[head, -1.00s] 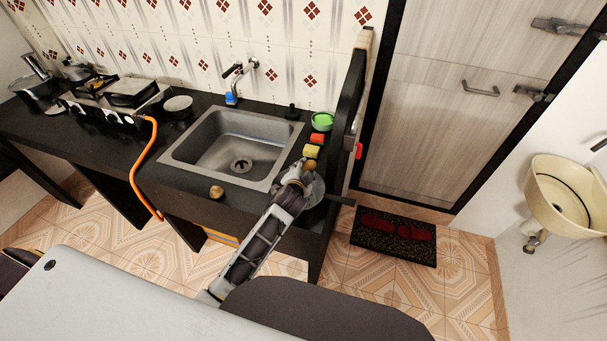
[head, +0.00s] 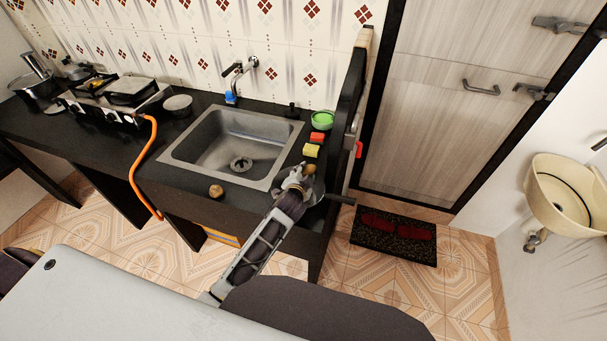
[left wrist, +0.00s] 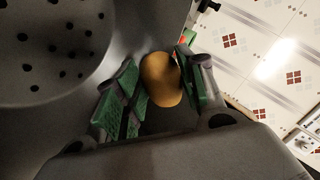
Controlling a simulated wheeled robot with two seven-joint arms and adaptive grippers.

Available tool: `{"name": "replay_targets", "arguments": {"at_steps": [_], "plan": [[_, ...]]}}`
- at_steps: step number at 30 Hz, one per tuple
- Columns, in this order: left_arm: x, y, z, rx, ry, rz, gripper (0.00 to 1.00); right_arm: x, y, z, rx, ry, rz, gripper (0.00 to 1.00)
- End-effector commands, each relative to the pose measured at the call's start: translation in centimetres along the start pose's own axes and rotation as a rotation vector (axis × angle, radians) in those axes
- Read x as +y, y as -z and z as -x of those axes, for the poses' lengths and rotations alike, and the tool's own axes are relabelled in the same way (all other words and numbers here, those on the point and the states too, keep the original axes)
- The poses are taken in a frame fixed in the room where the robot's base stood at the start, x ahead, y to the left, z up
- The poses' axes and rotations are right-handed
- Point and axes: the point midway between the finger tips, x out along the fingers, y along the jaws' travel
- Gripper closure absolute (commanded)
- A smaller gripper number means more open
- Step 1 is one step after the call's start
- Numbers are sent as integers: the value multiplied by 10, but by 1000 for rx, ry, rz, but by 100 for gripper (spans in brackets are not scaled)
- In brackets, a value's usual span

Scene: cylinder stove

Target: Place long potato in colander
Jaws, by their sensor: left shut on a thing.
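The long potato (left wrist: 161,79) is yellow-brown and sits between the green-padded fingers of my left gripper (left wrist: 152,95) in the left wrist view. In the head view my left gripper (head: 302,178) is shut on it, at the right end of the counter, with the potato (head: 309,168) showing at its tip. The grey colander (left wrist: 45,45), with dark holes, fills the upper left of the wrist view, beside the potato. In the head view the colander (head: 319,190) is partly hidden by the gripper. My right gripper is not in view.
A round brown potato (head: 216,191) lies near the counter's front edge. The sink (head: 215,150) is left of my gripper. A dark upright panel (head: 347,110) borders the right side.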

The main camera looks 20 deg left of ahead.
Motion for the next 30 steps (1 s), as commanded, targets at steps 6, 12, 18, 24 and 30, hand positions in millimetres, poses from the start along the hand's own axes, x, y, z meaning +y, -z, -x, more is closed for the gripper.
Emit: {"name": "replay_targets", "arguments": {"at_steps": [6,12,18,24,30], "plan": [[2,-2,-2,0,0,0,80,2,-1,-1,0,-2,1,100],[2,-2,-1,0,0,0,45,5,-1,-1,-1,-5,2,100],[2,-2,-1,0,0,0,39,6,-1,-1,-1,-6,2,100],[2,-1,-1,0,0,0,39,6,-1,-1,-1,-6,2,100],[-4,4,2,1,1,0,39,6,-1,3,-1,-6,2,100]]}}
